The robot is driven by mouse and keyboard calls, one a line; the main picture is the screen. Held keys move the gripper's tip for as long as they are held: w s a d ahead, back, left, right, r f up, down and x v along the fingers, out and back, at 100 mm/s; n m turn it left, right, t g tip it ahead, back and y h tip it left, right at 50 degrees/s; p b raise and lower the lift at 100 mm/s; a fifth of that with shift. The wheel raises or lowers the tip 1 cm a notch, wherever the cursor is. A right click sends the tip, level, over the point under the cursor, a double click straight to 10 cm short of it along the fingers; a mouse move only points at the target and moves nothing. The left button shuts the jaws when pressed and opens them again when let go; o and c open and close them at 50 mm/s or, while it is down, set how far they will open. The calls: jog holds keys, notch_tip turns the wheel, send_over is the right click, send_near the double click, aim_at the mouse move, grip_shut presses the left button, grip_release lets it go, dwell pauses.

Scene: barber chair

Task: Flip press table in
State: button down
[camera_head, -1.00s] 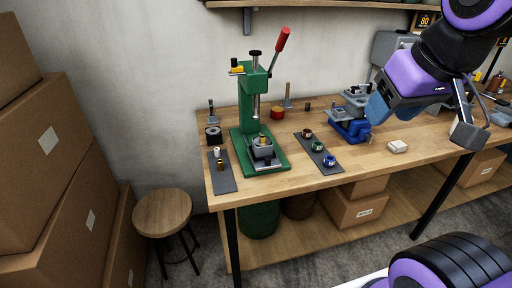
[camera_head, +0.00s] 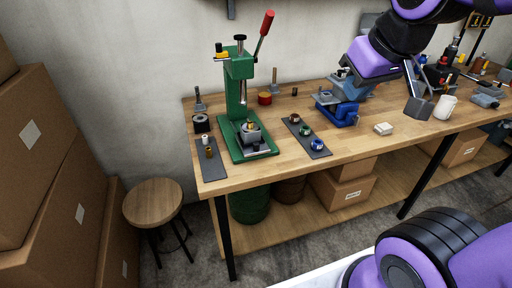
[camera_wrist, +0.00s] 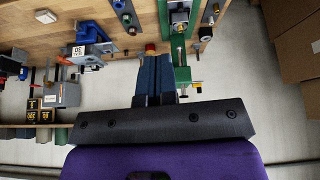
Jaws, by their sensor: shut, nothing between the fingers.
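The green press (camera_head: 238,95) stands on the left part of the workbench, with a red-knobbed lever (camera_head: 264,28) raised to the upper right. Its small grey press table (camera_head: 249,136) sits low on the green base, below the ram, with a brass-coloured piece on it. My gripper (camera_head: 350,82) is shut and empty, with blue-grey fingers. It is in the air to the right of the press, above the blue vise. In the wrist view, the shut fingers (camera_wrist: 153,62) point toward the bench, and the green press (camera_wrist: 182,72) is just right of them.
A blue vise (camera_head: 345,115) stands right of the press. A red spool (camera_head: 264,98) sits behind. A stool (camera_head: 153,203) and cartons stand left. The bench's front middle is clear.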

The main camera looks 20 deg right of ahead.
jog(key=w+a+f+n, duration=0.3)
jog(key=w+f+n, duration=0.2)
jog(key=w+f, duration=0.8)
jog(key=w+a+f+n, duration=0.2)
jog(key=w+f, duration=0.1)
jog(key=f, duration=0.3)
jog(key=w+a+f+n+t+y, duration=0.1)
jog(key=w+a+f+n, duration=0.2)
jog(key=f, duration=0.4)
jog(key=shift+w+a+n+t+y, duration=0.25)
jog(key=shift+w+n+t+y, duration=0.05)
jog(key=shift+w, duration=0.15)
jog(key=shift+f, duration=0.1)
